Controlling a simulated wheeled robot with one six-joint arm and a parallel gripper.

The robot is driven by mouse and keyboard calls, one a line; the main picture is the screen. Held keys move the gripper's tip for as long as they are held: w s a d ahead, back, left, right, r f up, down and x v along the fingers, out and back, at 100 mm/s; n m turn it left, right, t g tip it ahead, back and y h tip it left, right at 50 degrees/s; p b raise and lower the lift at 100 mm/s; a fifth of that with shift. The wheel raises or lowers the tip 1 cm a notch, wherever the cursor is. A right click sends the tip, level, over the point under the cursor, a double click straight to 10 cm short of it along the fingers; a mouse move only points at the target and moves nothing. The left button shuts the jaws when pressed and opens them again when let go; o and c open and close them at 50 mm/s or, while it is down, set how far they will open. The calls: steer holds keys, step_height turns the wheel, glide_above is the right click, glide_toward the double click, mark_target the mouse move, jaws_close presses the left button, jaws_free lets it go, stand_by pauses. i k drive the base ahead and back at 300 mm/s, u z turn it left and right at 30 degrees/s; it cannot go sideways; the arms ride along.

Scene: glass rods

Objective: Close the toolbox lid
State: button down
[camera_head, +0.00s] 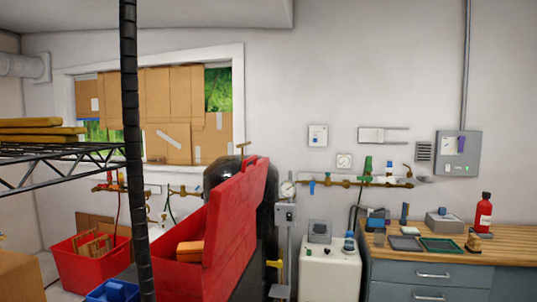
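A red toolbox (178,283) stands in the lower middle of the head view, its lower part cut off by the frame's bottom edge. Its red lid (235,232) is open and raised at a steep tilt on the right side of the box. An orange-brown block (189,251) shows inside the open box. My gripper is not in view.
A black post (132,130) and wire shelf (60,160) stand at left. A dark tank (222,172) is behind the lid. A red bin (90,262) sits lower left. A white unit (328,274) and wooden-topped workbench (510,240) with tools are at right.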

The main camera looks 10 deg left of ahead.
mark_target(232, 203)
steer(key=i, duration=1.45)
